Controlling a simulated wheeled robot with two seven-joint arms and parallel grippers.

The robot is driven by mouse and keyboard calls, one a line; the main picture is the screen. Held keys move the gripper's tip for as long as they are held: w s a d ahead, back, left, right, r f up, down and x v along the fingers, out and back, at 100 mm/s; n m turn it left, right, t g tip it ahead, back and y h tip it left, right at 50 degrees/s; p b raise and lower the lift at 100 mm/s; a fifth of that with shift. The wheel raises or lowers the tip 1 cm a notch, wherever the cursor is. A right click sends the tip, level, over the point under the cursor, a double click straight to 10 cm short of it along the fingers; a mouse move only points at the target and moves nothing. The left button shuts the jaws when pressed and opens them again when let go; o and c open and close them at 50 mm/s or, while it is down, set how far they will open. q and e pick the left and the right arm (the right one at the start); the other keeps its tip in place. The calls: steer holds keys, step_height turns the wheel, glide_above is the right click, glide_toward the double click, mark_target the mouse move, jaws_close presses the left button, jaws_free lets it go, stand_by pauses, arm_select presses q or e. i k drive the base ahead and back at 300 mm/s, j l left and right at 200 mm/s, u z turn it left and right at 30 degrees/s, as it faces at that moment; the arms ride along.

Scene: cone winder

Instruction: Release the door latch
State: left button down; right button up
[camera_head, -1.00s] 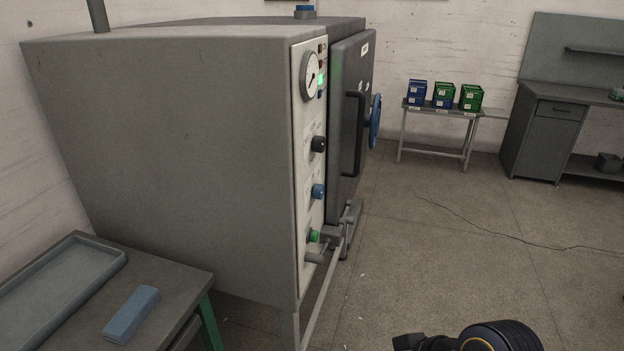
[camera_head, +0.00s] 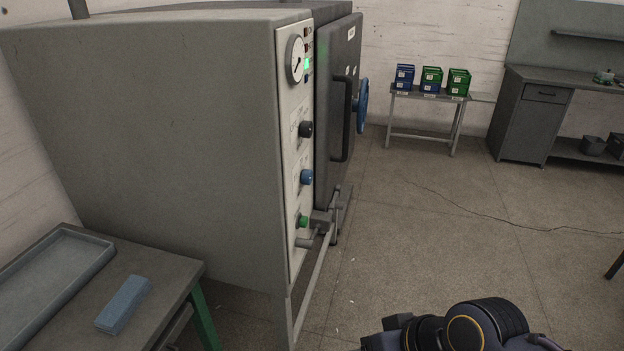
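The dark grey door (camera_head: 325,110) is on the right side of a large grey machine (camera_head: 150,120), seen at a steep angle. It looks closed against the machine. A long black vertical handle (camera_head: 346,118) is on its face. A blue handwheel (camera_head: 362,105) stands out from the door's far side, seen nearly edge-on. A grey metal bar linkage (camera_head: 330,215) sits low by the door's lower edge. I cannot tell which of these parts is the latch. Neither gripper is in view; only a dark part of my arm shows at the bottom right.
The control panel (camera_head: 296,150) carries a gauge, a lit green display and black, blue and green knobs. A side table (camera_head: 150,262) with a tray and blue block (camera_head: 124,304) is at front left. Small crates stand on a far table (camera_head: 422,98). Open floor lies right of the machine.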

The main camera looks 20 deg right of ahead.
mark_target(338, 205)
steer(key=i+l+z, duration=0.1)
steer(key=i, duration=0.4)
steer(key=i+l+z, duration=0.1)
steer(key=i, duration=0.4)
steer(key=l, duration=0.1)
